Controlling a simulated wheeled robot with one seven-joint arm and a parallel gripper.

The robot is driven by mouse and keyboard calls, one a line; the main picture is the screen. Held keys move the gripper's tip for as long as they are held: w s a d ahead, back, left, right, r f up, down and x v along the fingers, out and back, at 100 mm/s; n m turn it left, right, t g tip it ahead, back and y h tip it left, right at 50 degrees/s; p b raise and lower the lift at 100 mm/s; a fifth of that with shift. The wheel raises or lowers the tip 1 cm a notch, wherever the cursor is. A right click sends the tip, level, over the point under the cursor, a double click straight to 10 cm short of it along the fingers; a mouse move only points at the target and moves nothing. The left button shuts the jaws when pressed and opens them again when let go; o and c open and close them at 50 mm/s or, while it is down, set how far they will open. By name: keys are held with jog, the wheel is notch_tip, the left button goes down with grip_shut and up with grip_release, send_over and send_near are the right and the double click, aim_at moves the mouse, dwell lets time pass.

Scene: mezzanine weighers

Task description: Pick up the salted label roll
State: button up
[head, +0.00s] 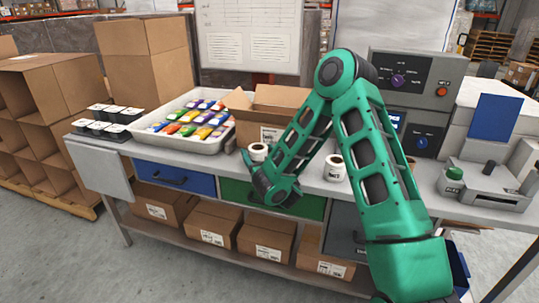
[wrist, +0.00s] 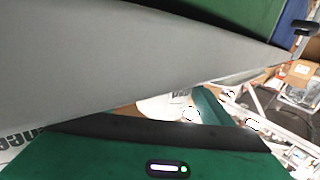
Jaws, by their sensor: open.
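Two white label rolls stand on the grey bench in the head view. One roll (head: 258,152) is near the open carton, and the other roll (head: 334,168) is to its right, under my raised arm. Their printing is too small to read, so I cannot tell which is salted. My gripper (head: 247,160) is open at the bench's front edge, close to the left roll, which it partly overlaps in the picture. In the wrist view a white roll (wrist: 165,106) with dark lettering shows beside a green finger, partly hidden. I see nothing held.
A white tray (head: 148,141) of colourful packets and several black-and-white tubs (head: 108,113) stand on the left. An open carton (head: 285,97) is behind the left roll. Grey control boxes (head: 420,75) and a device (head: 485,188) occupy the right. Drawers (head: 175,178) lie under the bench top.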

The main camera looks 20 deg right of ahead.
jog(key=shift+w+a, duration=0.3)
jog(key=shift+a, duration=0.1)
jog(key=shift+w, duration=0.1)
jog(key=shift+d, duration=0.2)
jog(key=c, duration=1.3)
jog(key=shift+o, duration=0.2)
jog(key=shift+r, duration=0.2)
